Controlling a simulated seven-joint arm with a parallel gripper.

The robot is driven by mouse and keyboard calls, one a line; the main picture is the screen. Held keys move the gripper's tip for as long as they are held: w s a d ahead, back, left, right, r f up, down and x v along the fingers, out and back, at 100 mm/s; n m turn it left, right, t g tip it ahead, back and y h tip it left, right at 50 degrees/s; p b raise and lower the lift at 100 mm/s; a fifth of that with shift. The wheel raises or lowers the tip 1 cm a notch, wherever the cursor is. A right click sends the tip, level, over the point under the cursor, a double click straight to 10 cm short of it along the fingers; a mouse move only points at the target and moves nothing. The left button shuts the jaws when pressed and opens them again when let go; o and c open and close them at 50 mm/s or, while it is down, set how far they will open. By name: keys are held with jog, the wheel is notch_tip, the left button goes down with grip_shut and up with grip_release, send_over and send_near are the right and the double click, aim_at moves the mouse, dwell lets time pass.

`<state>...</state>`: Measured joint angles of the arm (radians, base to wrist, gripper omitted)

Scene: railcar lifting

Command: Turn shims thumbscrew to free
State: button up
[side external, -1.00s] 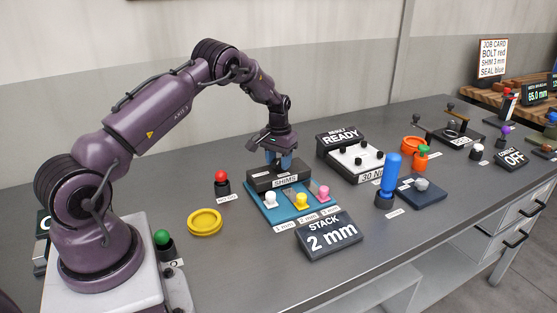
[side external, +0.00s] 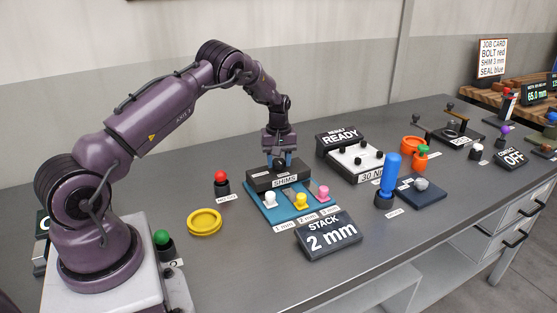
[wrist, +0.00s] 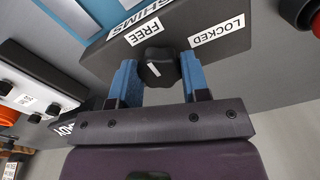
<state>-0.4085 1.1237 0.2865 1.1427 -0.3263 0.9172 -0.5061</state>
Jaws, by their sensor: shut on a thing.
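The shims thumbscrew (wrist: 160,66) is a black lobed knob with a short white mark, on the dark SHIMS block (wrist: 107,50). In the wrist view my gripper (wrist: 158,74) has its blue fingers on either side of the knob, shut on it. A FREE label (wrist: 142,31) and a LOCKED label (wrist: 217,36) lie beside the knob on the block. I cannot tell for sure which label the white mark points to. In the side view my gripper (side external: 281,163) points down at the SHIMS block (side external: 262,180), and the knob is hidden there.
White, yellow and pink knobs stand on the blue shim tray (side external: 262,216) in front. The STACK display (side external: 329,236) reads 2 mm. A red button (side external: 221,177), a yellow ring (side external: 204,222) and a blue-handled tool (side external: 391,177) stand nearby. Behind is a READY display (side external: 340,138).

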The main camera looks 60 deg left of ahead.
aim_at(279, 161)
jog(key=shift+d, duration=0.1)
dwell(0.4)
jog(key=o, duration=0.9)
jog(key=shift+r, duration=0.15)
notch_tip(279, 161, up, 13)
jog(key=shift+f, duration=0.1)
